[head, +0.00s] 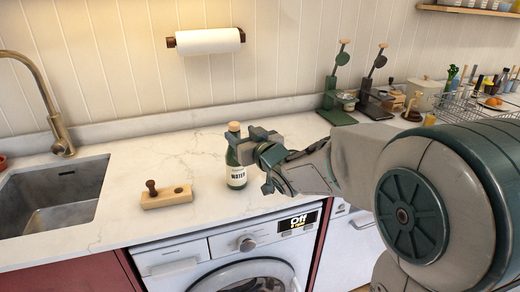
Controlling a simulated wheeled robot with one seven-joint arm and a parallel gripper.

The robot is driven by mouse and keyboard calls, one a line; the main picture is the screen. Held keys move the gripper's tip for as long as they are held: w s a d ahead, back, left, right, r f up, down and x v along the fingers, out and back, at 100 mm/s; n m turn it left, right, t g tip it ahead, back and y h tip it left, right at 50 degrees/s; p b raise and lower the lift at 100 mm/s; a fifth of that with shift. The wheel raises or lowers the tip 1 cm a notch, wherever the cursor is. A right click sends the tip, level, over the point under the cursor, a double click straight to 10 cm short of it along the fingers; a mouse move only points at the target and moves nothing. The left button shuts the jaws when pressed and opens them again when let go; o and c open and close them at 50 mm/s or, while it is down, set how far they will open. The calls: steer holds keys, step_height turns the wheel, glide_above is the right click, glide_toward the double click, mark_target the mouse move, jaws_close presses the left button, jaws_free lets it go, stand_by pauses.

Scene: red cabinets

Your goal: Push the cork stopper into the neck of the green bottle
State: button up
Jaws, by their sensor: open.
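The green bottle (236,173) stands upright on the white counter, with a pale label that reads "WATER". The tan cork stopper (234,127) shows at the top of the bottle, upright; how deep it sits in the neck cannot be told. My gripper (254,164) is open and empty, just right of the bottle at the height of its neck and shoulder. One finger overlaps the upper right of the bottle in the head view and hides part of the neck. Whether it touches the glass cannot be told.
A wooden block (158,200) with a dark knobbed peg and a hole lies left of the bottle. The sink (55,195) is further left. Green and black stands (333,100) and a dish rack (480,100) are at the back right. The counter behind the bottle is clear.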

steer(key=v, duration=1)
steer(key=shift+s+d, duration=0.15)
steer(key=shift+s, duration=0.15)
steer(key=s+d+f+m+g+h+p, duration=0.2)
steer(key=s+d+f+m+g+h, duration=0.25)
steer(key=d+h, duration=0.45)
steer(key=s+f+g+p, duration=0.1)
steer(key=s+f+g, duration=0.1)
steer(key=s+g, duration=0.2)
steer(key=s+d+f+m+g+p, duration=0.1)
steer(key=s+f+g, duration=0.2)
steer(key=s, duration=0.8)
steer(key=shift+d+g+y, duration=0.3)
steer(key=shift+g+y, duration=0.1)
steer(key=shift+g, duration=0.15)
steer(key=c, duration=0.3)
steer(key=shift+d, duration=0.1)
steer(key=shift+c, duration=0.2)
